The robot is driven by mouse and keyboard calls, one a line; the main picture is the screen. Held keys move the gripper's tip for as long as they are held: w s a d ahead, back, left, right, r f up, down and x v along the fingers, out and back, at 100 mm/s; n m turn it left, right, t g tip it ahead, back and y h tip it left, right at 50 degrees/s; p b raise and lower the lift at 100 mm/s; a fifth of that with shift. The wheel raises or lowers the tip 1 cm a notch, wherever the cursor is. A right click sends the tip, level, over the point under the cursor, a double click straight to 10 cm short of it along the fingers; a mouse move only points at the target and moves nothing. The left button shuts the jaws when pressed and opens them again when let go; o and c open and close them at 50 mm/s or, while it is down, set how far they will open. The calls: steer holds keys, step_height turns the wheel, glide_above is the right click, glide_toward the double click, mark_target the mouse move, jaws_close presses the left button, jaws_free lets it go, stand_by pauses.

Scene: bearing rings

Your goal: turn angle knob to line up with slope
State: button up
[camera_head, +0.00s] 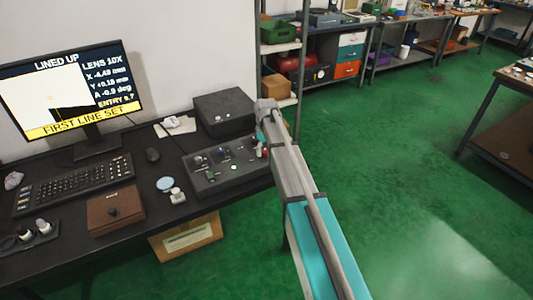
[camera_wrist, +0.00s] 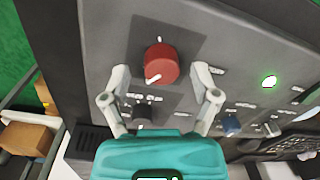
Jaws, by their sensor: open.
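The control panel (camera_head: 232,175) lies on the black desk, with my gripper (camera_head: 262,141) at its right end. In the wrist view a red knob (camera_wrist: 161,62) with a white pointer line stands between the fingertips of my open gripper (camera_wrist: 164,72). The fingers are on either side of it, with gaps visible. A black knob (camera_wrist: 143,112) and a blue knob (camera_wrist: 231,124) sit nearer my palm. The panel labels are too small to read, so I cannot tell which is the angle knob. The monitor (camera_head: 72,92) reads "LINED UP", "A -0.9 deg" and "FIRST LINE SET".
A lit green button (camera_wrist: 269,81) is on the panel. A black box (camera_head: 224,112) stands behind it.

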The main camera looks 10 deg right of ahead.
steer(key=shift+f, duration=0.1)
stand_by(0.3)
jaws_close()
steer(key=shift+d, duration=0.2)
steer(key=shift+a, duration=0.1)
steer(key=shift+m, duration=0.4)
steer(key=m, duration=0.8)
steer(key=shift+m, duration=0.3)
